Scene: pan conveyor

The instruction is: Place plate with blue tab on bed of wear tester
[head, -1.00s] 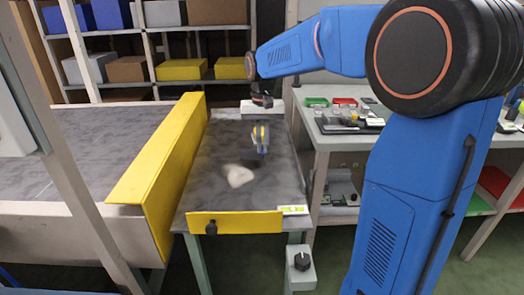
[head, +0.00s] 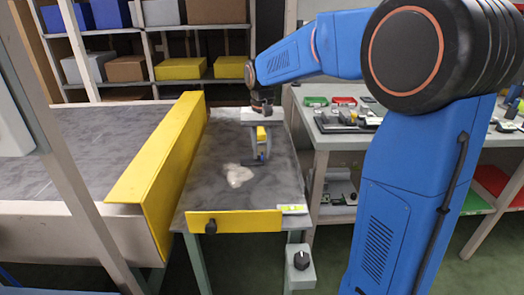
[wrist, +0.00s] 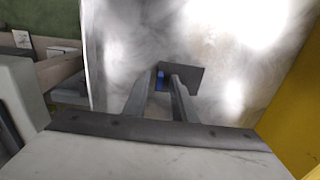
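My gripper (head: 258,157) hangs over a grey flat surface (head: 215,185) behind a yellow front lip. In the wrist view, my two fingers (wrist: 160,92) point down towards that surface and are closed around a small blue tab (wrist: 160,79). A dark grey plate (wrist: 184,77) sits at the fingertips beside the tab. In the head view the plate (head: 252,162) is a thin dark strip close to the surface; I cannot tell whether it touches. I cannot tell for certain that this surface is the wear tester's bed.
A pale, irregular patch (head: 237,175) lies in front of the gripper. A tall yellow guard (head: 155,170) borders the surface on the left, and a wide grey bed lies beyond it. A bench (head: 345,142) with small parts stands right. A knob box (head: 300,270) hangs at the front.

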